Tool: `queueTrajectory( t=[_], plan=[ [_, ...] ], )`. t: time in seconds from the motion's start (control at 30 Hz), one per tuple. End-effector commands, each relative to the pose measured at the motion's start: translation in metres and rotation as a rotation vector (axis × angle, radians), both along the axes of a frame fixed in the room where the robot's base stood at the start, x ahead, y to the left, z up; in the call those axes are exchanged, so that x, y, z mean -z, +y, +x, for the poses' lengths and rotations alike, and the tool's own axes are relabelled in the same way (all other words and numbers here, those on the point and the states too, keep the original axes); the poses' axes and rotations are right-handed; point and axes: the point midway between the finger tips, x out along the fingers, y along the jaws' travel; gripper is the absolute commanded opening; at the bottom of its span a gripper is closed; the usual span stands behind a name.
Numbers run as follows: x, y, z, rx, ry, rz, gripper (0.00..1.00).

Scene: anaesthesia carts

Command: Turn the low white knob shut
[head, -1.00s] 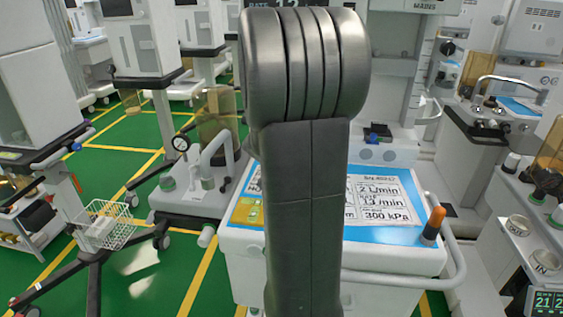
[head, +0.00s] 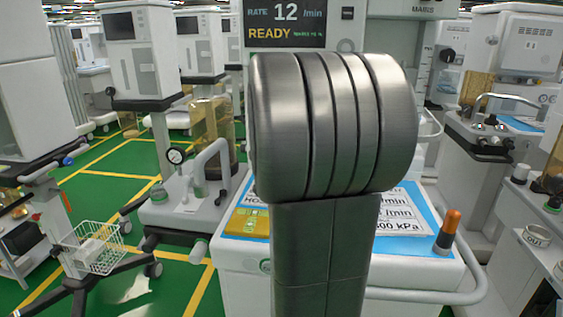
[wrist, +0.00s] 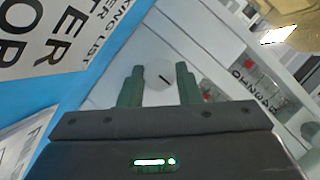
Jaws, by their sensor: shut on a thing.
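A round white knob (wrist: 158,76) with a short dark line on its face sits on a pale panel in the wrist view. My gripper (wrist: 160,68) has its two green fingers on either side of this knob and is shut on it. The dark line is tilted in the picture. In the head view, my own grey arm hides my gripper and this knob.
In the head view, a white cart (head: 245,297) with a blue-edged label card (head: 410,214) and an orange-tipped post (head: 448,232) stands ahead. A display (head: 286,24) reads 12 /min and READY. A wire basket (head: 95,248) is at left. Green floor shows at left.

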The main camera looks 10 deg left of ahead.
Motion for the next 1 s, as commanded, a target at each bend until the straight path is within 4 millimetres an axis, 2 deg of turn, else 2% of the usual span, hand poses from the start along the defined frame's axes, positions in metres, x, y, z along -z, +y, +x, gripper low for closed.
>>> queueTrajectory(
  t=[0.23, 0.27, 0.3, 0.67, 0.77, 1.0],
  plan=[
    [-0.001, 0.000, 0.000, 0.002, -0.001, 0.002, 0.08],
    [-0.001, 0.000, 0.000, 0.002, -0.001, 0.002, 0.36],
    [-0.001, 0.000, 0.000, 0.002, -0.001, 0.001, 0.39],
    [-0.002, -0.001, -0.004, 0.001, -0.001, 0.000, 0.39],
    [-0.007, -0.004, -0.014, 0.001, -0.002, 0.000, 0.39],
    [-0.023, -0.016, -0.056, 0.001, -0.003, 0.001, 0.39]
  ],
)
